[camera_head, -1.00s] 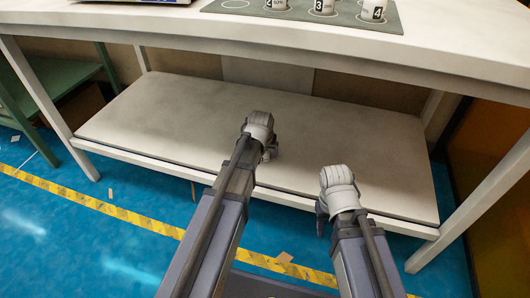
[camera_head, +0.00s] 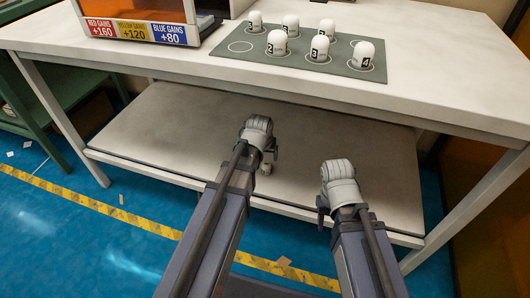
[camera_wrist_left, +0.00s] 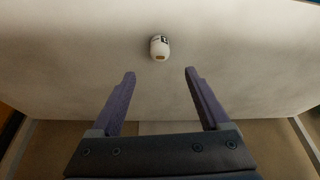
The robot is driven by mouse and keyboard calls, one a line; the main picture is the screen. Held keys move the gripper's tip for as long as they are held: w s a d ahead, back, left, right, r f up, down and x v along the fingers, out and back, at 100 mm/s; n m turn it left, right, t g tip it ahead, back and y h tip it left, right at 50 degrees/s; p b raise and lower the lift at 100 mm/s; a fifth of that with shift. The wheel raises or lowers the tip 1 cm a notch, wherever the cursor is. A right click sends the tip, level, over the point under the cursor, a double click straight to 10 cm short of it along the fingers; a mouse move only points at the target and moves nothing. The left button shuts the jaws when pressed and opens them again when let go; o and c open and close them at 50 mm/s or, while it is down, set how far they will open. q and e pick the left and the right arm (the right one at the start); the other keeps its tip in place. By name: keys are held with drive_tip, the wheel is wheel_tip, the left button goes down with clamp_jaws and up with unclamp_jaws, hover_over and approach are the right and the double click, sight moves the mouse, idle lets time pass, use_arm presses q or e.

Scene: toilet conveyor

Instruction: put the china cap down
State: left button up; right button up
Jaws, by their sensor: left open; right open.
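A small white china cap (camera_wrist_left: 159,48) with a dark label and a brownish patch is on a pale surface in the left wrist view. It lies just beyond the fingertips of my left gripper (camera_wrist_left: 159,74), which is open and empty. In the head view, my left gripper (camera_head: 268,153) is over the lower shelf (camera_head: 160,130), and a small white thing (camera_head: 266,169), likely this cap, shows just below it. My right gripper (camera_head: 322,205) is open near the shelf's front edge, with its fingers mostly hidden.
Several numbered white caps (camera_head: 364,55) stand on a grey mat (camera_head: 338,68) on the tabletop above; its front left circle (camera_head: 240,46) is empty. A box with coloured labels (camera_head: 133,30) stands at the left. The tabletop's edge overhangs the shelf.

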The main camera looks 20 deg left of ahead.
use_arm(q)
drive_tip(key=s+d+m+g, duration=0.2)
drive_tip(key=s+d, duration=0.4)
drive_tip(key=s, duration=0.3)
drive_tip(key=s+d+f+m+g, duration=0.1)
drive_tip(key=s+d+m+g, duration=0.1)
drive_tip(key=s+d, duration=0.4)
drive_tip(key=s+m, duration=0.1)
drive_tip(key=s, duration=0.3)
drive_tip(key=shift+d+f+g+y, duration=0.15)
drive_tip(key=shift+d+g+y, duration=0.25)
drive_tip(key=shift+s, duration=0.1)
